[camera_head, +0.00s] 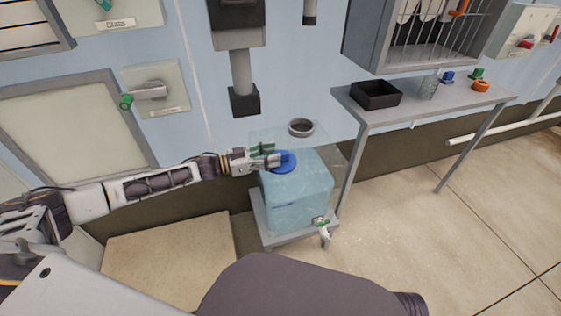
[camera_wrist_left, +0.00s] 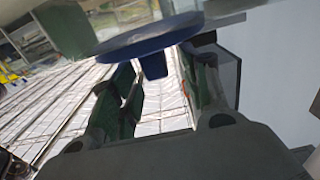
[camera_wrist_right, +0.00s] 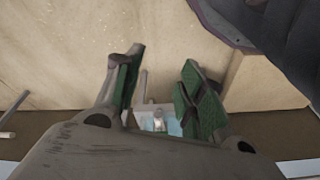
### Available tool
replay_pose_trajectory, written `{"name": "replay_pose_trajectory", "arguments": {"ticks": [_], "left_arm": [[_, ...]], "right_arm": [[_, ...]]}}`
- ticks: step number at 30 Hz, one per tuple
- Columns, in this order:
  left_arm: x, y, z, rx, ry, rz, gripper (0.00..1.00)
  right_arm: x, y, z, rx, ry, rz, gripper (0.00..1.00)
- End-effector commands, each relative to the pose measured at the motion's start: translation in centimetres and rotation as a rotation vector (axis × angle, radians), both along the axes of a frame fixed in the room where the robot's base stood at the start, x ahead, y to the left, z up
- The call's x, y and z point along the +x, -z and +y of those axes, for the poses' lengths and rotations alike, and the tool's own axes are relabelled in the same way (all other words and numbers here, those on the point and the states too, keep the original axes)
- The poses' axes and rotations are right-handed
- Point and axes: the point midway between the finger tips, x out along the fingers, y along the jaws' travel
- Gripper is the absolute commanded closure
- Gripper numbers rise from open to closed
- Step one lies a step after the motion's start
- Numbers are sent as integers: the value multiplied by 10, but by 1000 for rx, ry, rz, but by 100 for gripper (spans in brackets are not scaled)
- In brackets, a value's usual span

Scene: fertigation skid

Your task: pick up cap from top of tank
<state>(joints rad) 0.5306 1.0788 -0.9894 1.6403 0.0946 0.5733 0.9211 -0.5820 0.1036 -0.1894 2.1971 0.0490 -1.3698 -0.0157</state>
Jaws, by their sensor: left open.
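A blue round cap (camera_head: 284,163) lies on top of the translucent tank (camera_head: 298,200), which stands on a low grey stand. My left gripper (camera_head: 274,155) is at the cap, with its fingers at the cap's left side. In the left wrist view the cap (camera_wrist_left: 150,40) shows as a blue disc with a small knob. The knob sits between the open fingers of the left gripper (camera_wrist_left: 158,80), with gaps visible beside it. My right gripper (camera_wrist_right: 160,85) is open and empty in the right wrist view. It is not visible in the head view.
A dark ring-shaped opening (camera_head: 300,128) shows at the tank's back top. A tap (camera_head: 323,224) sticks out low at the front. A grey table (camera_head: 420,107) at right carries a black bin (camera_head: 376,95) and small coloured caps. Floor at right is clear.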

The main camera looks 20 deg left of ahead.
Motion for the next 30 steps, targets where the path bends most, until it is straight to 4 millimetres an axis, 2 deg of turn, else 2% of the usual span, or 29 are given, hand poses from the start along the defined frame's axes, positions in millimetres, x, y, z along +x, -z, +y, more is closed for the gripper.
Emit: {"name": "replay_pose_trajectory", "arguments": {"ticks": [3,6,10,26,27,30], "left_arm": [[6,3,-13,-2,1,-3,54],[12,3,-21,-1,0,-3,54],[16,3,-29,0,0,-1,54],[18,2,-31,1,-1,-1,54],[18,2,-31,1,-1,-1,55],[18,2,-31,1,-1,-1,68]], "right_arm": [[3,-6,1,6,0,-17,60],[5,-17,2,11,-2,-32,60],[5,-21,3,14,-2,-38,60],[-3,-18,3,15,-3,-25,60],[-2,-18,3,15,-3,-25,60],[-1,-18,3,14,-4,-27,60]]}}
